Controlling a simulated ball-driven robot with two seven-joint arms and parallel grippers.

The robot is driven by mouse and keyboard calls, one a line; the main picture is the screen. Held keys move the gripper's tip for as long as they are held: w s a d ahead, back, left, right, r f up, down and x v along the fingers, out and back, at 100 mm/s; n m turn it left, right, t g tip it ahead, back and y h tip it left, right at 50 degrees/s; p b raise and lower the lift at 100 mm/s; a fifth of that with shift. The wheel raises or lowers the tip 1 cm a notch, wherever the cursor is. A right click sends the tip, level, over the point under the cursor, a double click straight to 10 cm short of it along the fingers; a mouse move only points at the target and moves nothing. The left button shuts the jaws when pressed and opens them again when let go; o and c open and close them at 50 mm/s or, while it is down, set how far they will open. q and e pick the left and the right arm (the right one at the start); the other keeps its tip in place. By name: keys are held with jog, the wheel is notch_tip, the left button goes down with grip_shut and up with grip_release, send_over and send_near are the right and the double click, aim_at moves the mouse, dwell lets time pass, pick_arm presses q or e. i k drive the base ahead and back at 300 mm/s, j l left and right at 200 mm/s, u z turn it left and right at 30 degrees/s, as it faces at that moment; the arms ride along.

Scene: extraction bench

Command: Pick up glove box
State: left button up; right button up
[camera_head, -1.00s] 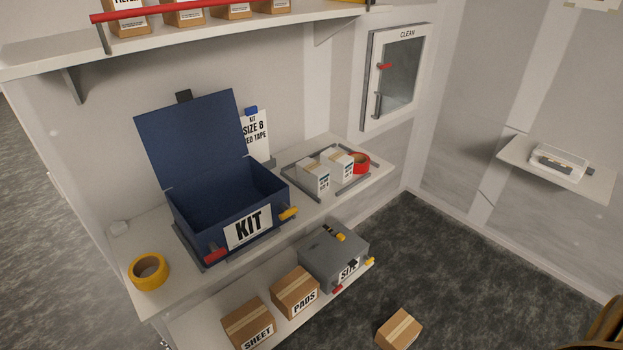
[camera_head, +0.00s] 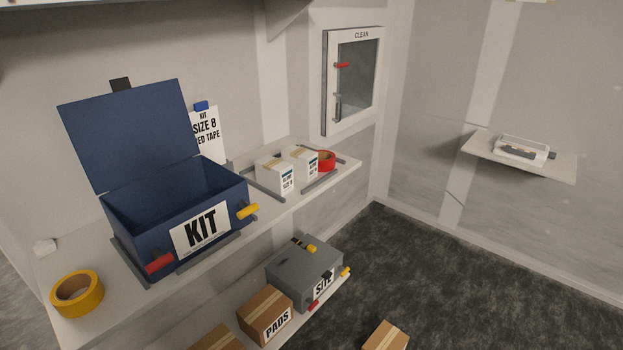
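No box has a readable glove label. Two small white boxes with tan tops and small printed labels, a left one (camera_head: 273,173) and a right one (camera_head: 303,161), stand side by side between grey rails on the upper bench; their small print is too small to read surely. An open, empty-looking blue KIT box (camera_head: 177,224) stands left of them with its lid up. A clipboard card (camera_head: 207,134) behind it reads KIT, SIZE 8 and a partly hidden tape line. Neither of my grippers is in view.
Red tape (camera_head: 326,161) lies right of the white boxes, yellow tape (camera_head: 77,294) at the bench's left end. A grey case (camera_head: 304,270) and a PADS carton (camera_head: 266,314) sit on the lower shelf. A carton (camera_head: 386,337) is on the floor. A wall shelf (camera_head: 555,170) holds a white item.

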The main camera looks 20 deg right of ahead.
aim_at(275, 174)
jog(key=i+l+z, duration=0.2)
jog(key=l+z, duration=0.2)
jog(key=i+l+z, duration=0.3)
jog(key=l+z, duration=0.15)
